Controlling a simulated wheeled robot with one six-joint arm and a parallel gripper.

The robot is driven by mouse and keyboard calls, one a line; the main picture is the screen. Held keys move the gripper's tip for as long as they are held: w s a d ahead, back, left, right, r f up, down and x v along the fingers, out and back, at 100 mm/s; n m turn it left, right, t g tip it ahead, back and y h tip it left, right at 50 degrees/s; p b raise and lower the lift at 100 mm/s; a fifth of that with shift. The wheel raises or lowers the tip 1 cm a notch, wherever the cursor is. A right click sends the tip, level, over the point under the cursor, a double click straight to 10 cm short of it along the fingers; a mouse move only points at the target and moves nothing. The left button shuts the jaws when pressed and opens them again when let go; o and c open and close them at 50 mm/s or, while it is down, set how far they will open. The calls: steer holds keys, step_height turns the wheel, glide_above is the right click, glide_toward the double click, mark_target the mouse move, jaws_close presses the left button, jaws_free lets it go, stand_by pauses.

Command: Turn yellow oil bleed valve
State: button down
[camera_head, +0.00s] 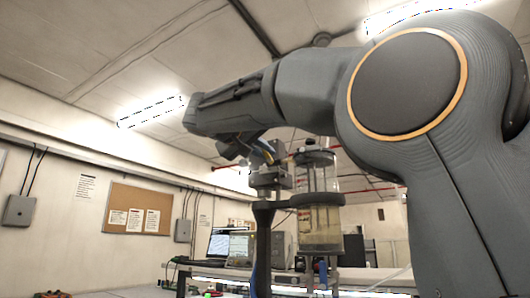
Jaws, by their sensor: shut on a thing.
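The sealed cylinder (320,205) stands upright in the centre, a clear vessel with a dark cap and pale yellowish liquid in its lower part. A grey metal valve block (268,178) sits on a dark post just left of it. My gripper (262,150) comes in from the upper left, at the top of this block. It is shut on a small part there, which I take to be the yellow oil bleed valve. The fingertips and the valve's handle are small and mostly hidden, so I cannot tell the handle's angle.
My arm fills the upper right and passes above the cylinder. A workbench (345,273) with small items runs behind. A corkboard (137,200) hangs on the left wall. The space left of the post looks clear.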

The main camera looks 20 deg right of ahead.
steer(key=c, duration=1.8)
jaws_free()
steer(key=b+v, duration=0.2)
steer(key=v, duration=0.5)
steer(key=shift+s+a+b, duration=0.3)
steer(key=shift+b, duration=0.05)
steer(key=shift+r, duration=0.1)
